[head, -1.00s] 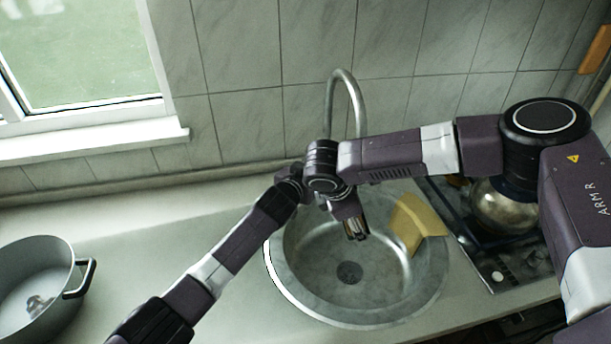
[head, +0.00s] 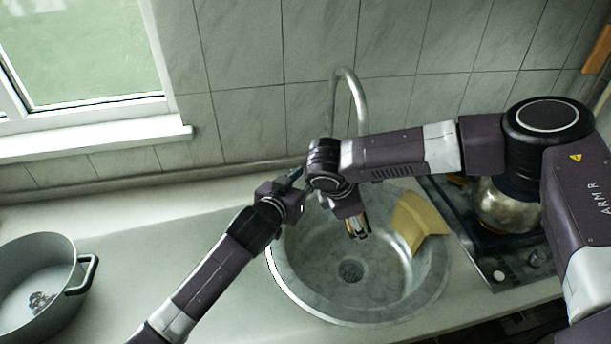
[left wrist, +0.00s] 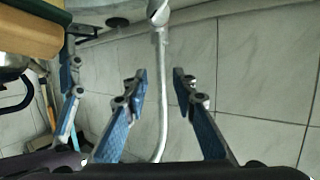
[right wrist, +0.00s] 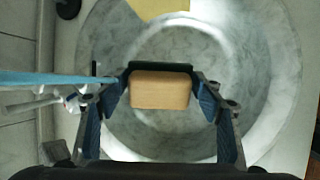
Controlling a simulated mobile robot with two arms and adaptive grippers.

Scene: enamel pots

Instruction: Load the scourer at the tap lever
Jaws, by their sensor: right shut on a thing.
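The scourer (right wrist: 160,90), a tan block with a dark layer, is held between the fingertips of my right gripper (right wrist: 162,88) above the sink (head: 300,285). In the head view my right gripper (head: 357,230) points down over the bowl, and the scourer shows only as a small tan strip. It also shows at the top left of the left wrist view (left wrist: 28,35). My left gripper (left wrist: 157,75) is open and empty, pointing towards the tap (left wrist: 162,95), whose pipe appears between its fingers. The tap's base and lever are hidden behind my right wrist in the head view.
A yellow cloth (head: 420,222) hangs over the sink's right rim. A grey pot (head: 40,285) stands at the left of the counter. A round metal pot (head: 497,205) stands on the stove at the right. My two wrists are close together by the tap (head: 355,90).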

